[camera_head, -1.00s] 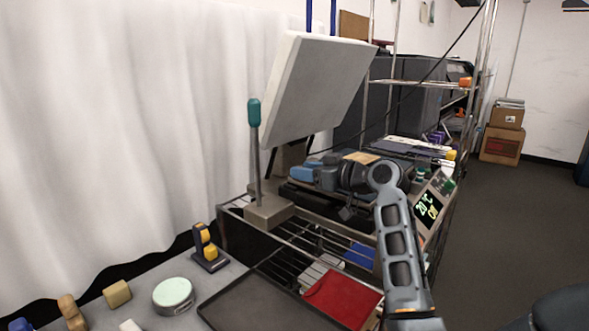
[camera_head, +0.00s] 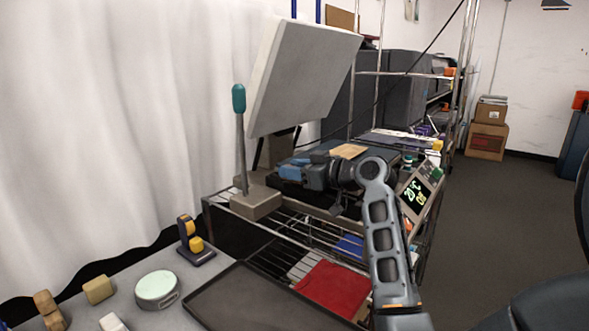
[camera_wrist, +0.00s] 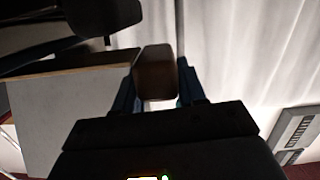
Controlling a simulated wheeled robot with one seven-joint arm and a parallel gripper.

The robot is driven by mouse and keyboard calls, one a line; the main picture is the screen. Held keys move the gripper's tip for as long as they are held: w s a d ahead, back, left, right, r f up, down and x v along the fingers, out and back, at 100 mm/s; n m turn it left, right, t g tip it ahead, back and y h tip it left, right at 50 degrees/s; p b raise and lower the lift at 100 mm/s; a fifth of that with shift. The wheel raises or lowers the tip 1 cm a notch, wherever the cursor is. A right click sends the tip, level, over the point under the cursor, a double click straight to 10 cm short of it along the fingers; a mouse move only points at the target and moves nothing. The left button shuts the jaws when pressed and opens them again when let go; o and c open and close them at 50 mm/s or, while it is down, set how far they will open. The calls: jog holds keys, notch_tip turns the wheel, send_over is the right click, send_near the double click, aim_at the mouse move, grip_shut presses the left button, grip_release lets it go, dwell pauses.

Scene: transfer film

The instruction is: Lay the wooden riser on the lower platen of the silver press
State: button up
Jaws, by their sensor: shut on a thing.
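The press stands on the wire rack in the head view, with its pale upper slab (camera_head: 300,75) raised and tilted. Its upright lever (camera_head: 240,140) has a teal knob, and its base (camera_head: 256,202) is grey-brown. My gripper (camera_head: 289,171) is just right of the lever, below the raised slab, over a dark flat part of the press. The lower platen is mostly hidden behind my gripper and arm. In the wrist view, my gripper (camera_wrist: 157,92) has its blue fingers shut on the wooden riser (camera_wrist: 155,72), a brown block. I cannot tell whether the riser touches the press.
The grey table at lower left holds a dark tray (camera_head: 255,300), a round pale-green tin (camera_head: 157,289), a yellow-and-blue stand (camera_head: 192,243) and wooden blocks (camera_head: 98,290). A red item (camera_head: 333,290) lies low near the rack. A small display (camera_head: 417,194) is right of my arm.

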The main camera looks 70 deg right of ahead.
jog(key=shift+f+b, duration=0.4)
jog(key=shift+f, duration=0.1)
dwell(0.4)
jog(key=o, duration=1.2)
jog(key=r, duration=0.4)
jog(key=shift+s+d+r, duration=0.15)
jog(key=shift+s+r, duration=0.1)
jog(key=shift+r, duration=0.05)
jog(key=s+d+r, duration=0.5)
jog(key=s+r, duration=0.1)
jog(key=s, duration=0.4)
jog(key=shift+r, duration=0.2)
